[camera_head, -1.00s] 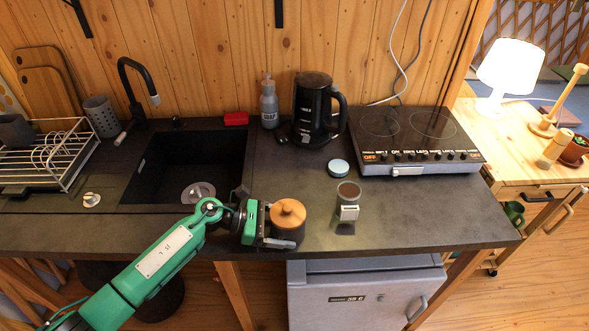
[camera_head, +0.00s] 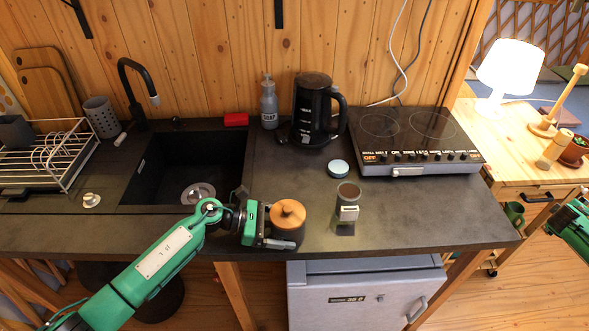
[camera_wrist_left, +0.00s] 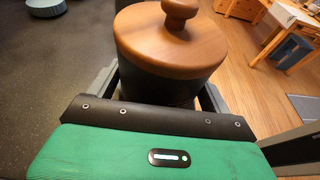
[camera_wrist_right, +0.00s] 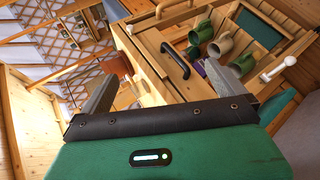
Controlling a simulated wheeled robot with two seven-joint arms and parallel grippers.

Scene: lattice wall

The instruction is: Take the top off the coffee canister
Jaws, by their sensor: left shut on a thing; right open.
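The coffee canister (camera_head: 287,235) is a dark round pot standing on the counter near its front edge. Its wooden lid (camera_head: 287,213) with a round knob sits on top; the lid also shows in the left wrist view (camera_wrist_left: 172,48). My left gripper (camera_head: 284,242) is shut on the canister's dark body, below the lid, with one finger on each side. My right gripper (camera_wrist_right: 170,85) is open and empty, away to the right of the counter; in the head view only part of the right arm shows at the right edge.
The black kettle (camera_head: 314,110) and cooktop (camera_head: 415,140) are farther back. In the right wrist view, an open drawer holds mugs (camera_wrist_right: 220,46).

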